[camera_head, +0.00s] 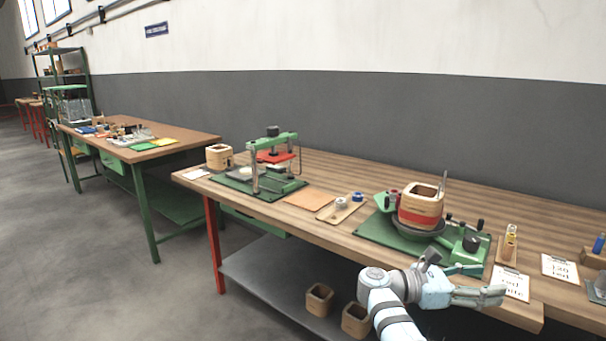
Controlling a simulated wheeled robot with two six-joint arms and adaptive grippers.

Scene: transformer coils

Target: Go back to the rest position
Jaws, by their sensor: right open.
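My right gripper (488,295) is low at the front edge of the near bench, pointing right. It is open, and nothing shows between its fingers. It is beside the green winding fixture and overlaps the lower part of a white card (511,281). A square tan coil (421,196) with a red band sits in a dark round holder (418,232) on the fixture's green base (376,232), apart from the gripper. My left gripper is not in view.
The wooden bench (330,232) also carries a green press (272,165), another square coil (219,156), an orange sheet (307,199) and a small wooden tray (341,212). Two square coils (319,299) are on the grey lower shelf (270,280). The floor at left is clear.

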